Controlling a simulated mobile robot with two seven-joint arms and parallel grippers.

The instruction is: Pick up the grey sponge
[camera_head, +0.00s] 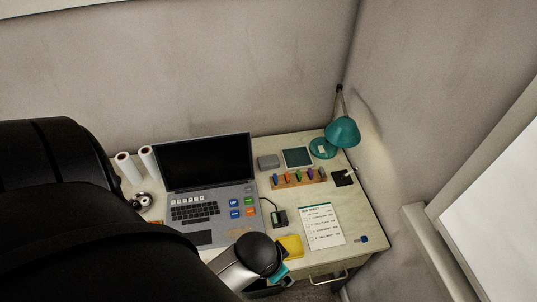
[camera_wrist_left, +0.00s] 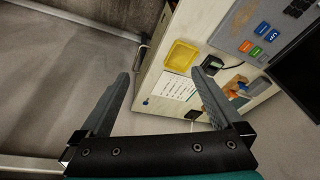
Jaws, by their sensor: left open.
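A small grey block that looks like the grey sponge (camera_head: 268,161) lies on the desk, right of the laptop screen and left of a dark green square pad. My right gripper is in neither view.
A laptop (camera_head: 205,190) fills the left of the desk. A pen rack (camera_head: 299,178) stands in front of the sponge, and a teal lamp (camera_head: 342,132) stands at the back right. A note sheet (camera_head: 322,227) and yellow tray (camera_head: 290,246) lie near the front. Walls close the back and right.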

